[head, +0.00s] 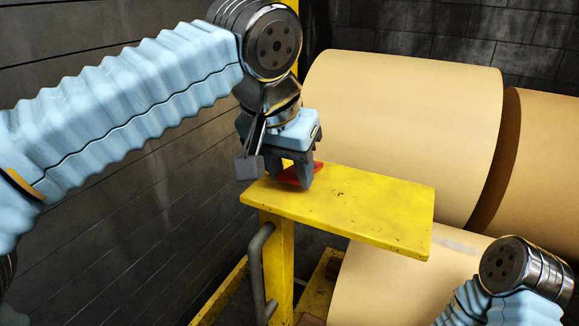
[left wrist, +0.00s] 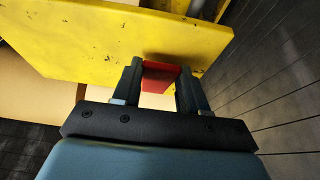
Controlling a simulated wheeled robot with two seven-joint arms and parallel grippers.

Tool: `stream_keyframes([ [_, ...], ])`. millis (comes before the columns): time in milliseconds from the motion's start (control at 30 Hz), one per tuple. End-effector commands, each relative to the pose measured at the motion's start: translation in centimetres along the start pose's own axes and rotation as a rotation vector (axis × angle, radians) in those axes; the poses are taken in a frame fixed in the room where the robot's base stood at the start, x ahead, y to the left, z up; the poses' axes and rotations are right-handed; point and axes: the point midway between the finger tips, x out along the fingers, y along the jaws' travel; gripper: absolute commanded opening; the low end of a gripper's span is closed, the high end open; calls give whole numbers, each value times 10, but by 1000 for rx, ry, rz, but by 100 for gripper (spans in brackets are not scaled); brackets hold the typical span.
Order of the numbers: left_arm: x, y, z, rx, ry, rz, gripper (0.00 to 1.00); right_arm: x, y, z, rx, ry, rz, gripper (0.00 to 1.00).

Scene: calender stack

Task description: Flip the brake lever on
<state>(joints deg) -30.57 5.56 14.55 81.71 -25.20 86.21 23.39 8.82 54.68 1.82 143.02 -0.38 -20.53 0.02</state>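The red brake lever (head: 290,176) lies low at the far left end of a flat yellow plate (head: 350,207). My left gripper (head: 290,178) points down over that end, with its fingers at the lever. The fingers hide part of the lever in the head view. My right gripper is out of the picture; only part of my right arm shows at the lower right.
The plate sits on a yellow post (head: 278,262) with a grey handle (head: 256,275) on its left side. A dark panelled wall (head: 130,190) runs along the left. The plate's top is clear to the right.

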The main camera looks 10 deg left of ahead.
Motion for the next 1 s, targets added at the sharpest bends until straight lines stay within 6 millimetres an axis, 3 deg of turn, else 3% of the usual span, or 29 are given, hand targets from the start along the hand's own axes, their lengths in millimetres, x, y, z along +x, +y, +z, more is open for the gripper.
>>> stream_keyframes([
  [33,0,0,0,0,0,0,34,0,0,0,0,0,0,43],
  [200,0,0,0,0,0,0,12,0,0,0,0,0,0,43],
  [600,13,0,12,0,205,0,12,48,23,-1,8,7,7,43],
  [1000,8,0,11,0,248,0,12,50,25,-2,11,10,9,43],
])
